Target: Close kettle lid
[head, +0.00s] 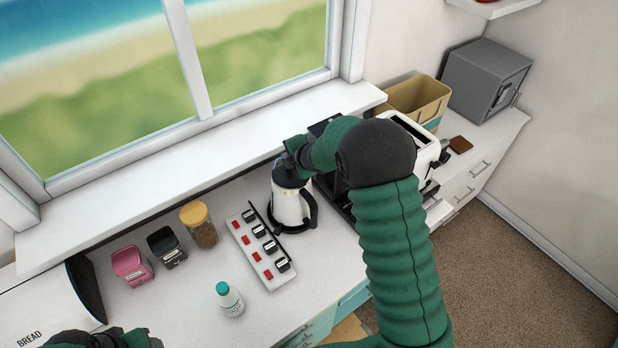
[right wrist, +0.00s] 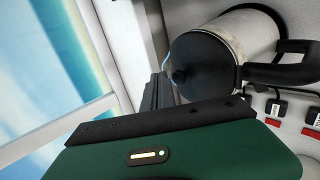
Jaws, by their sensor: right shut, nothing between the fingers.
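The white kettle (head: 289,209) with a black handle stands upright on the counter, just right of the power strip. Its dark lid (right wrist: 201,66) shows in the right wrist view and appears to lie over the kettle's top; I cannot tell whether it is fully down. My right gripper (head: 287,164) is at the kettle's top in the head view, hiding the lid there. In the right wrist view its dark fingers (right wrist: 161,90) are shut and empty, beside the lid; contact is unclear. My left gripper (head: 105,339) is partly in view at the bottom left, away from the kettle.
A power strip (head: 259,250) with several plugs lies left of the kettle. A yellow-lidded jar (head: 199,225), black canister (head: 166,247), pink canister (head: 132,266) and white bottle (head: 229,299) stand further left. A white toaster (head: 417,145) is at the right. The window sill (head: 180,175) runs behind.

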